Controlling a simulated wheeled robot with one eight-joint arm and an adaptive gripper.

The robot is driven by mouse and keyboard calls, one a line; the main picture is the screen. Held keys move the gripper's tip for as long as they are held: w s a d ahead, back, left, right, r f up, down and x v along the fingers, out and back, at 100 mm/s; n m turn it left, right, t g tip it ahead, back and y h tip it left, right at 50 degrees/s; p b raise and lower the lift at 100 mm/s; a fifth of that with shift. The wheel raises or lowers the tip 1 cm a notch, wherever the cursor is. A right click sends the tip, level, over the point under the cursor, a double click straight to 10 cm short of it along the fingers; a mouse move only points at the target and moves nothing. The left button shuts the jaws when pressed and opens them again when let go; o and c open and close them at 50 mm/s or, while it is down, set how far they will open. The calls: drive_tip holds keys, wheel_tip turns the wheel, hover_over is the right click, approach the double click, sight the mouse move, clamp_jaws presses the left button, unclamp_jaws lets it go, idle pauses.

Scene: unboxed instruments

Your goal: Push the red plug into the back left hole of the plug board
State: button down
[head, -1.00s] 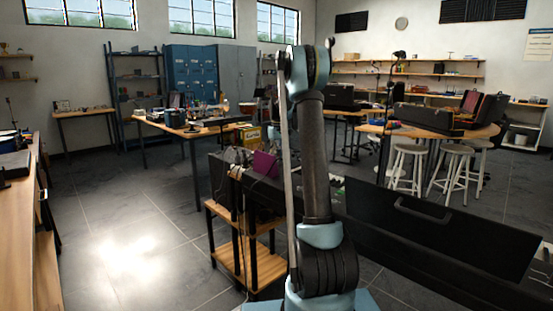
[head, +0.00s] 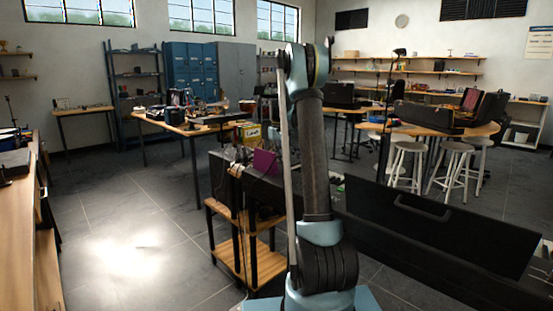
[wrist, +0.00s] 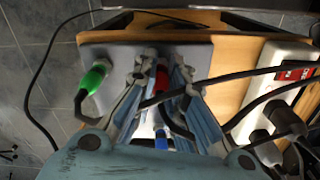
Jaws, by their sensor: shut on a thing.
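In the wrist view the grey plug board (wrist: 112,52) lies on a wooden top. My gripper (wrist: 162,66) is over its right part, shut on the red plug (wrist: 162,78), with one finger on each side. A dark cable runs from the plug's area. A green plug (wrist: 93,77) stands at the board's left. A blue plug (wrist: 161,140) shows below the red one, near my palm. My fingers hide much of the board, so I cannot see the holes or whether the red plug's tip is in one. In the head view my arm shows, but the gripper and plug do not.
In the head view a wooden shelf cart (head: 232,262) and a black case (head: 440,225) stand close by my arm.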

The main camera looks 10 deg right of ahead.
drive_tip(key=shift+f, duration=0.15)
drive_tip(key=c, duration=1.6)
unclamp_jaws()
drive_tip(key=shift+o, duration=0.2)
